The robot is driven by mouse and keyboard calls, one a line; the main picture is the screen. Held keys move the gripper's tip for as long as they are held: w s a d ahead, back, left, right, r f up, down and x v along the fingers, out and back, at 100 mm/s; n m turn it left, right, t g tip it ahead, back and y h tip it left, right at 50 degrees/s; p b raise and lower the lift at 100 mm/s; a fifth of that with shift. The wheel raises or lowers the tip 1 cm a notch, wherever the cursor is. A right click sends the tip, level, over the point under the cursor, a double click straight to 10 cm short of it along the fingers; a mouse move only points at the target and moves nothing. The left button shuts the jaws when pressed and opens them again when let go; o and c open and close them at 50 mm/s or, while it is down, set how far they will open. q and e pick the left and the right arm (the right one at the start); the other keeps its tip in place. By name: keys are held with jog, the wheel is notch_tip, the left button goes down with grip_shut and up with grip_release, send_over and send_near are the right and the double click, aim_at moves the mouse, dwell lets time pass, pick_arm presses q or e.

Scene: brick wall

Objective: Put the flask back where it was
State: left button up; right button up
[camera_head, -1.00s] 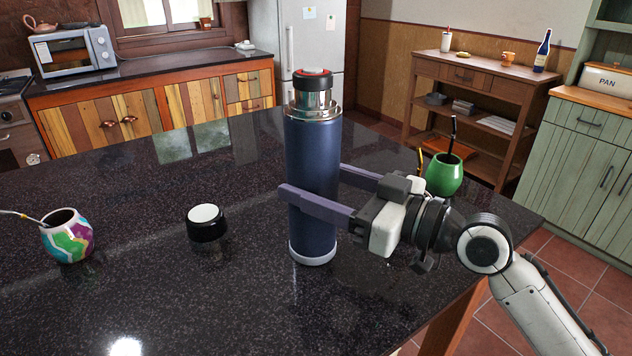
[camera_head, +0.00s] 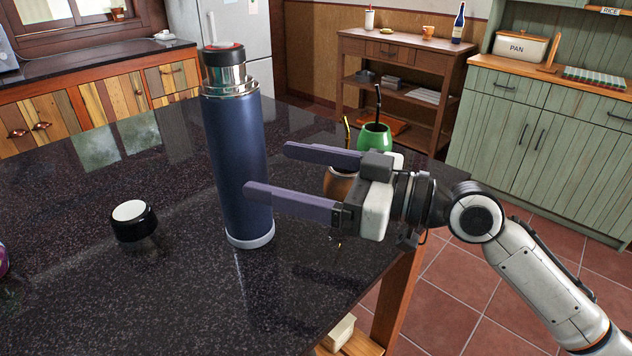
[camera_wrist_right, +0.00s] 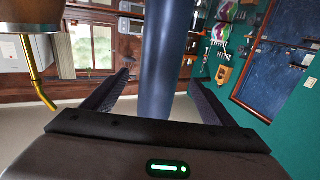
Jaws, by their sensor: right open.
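The flask (camera_head: 238,160) is a tall dark blue cylinder with a silver neck and a black and red top. It stands upright on the dark speckled counter (camera_head: 150,300). My right gripper (camera_head: 268,171) is open to the right of the flask, pointing at it. The near fingertip overlaps the flask's right edge in the head view; nothing is held. In the right wrist view, the flask (camera_wrist_right: 165,50) shows between and beyond the open fingers (camera_wrist_right: 159,80). My left gripper is not in view.
A black cup-like lid (camera_head: 134,224) with a white top sits left of the flask. A brown gourd (camera_head: 338,182) with a yellow straw is partly hidden behind my right gripper. A green gourd (camera_head: 374,138) stands farther back.

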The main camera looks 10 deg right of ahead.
jog(key=b+v, duration=0.1)
jog(key=v, duration=0.4)
dwell(2.0)
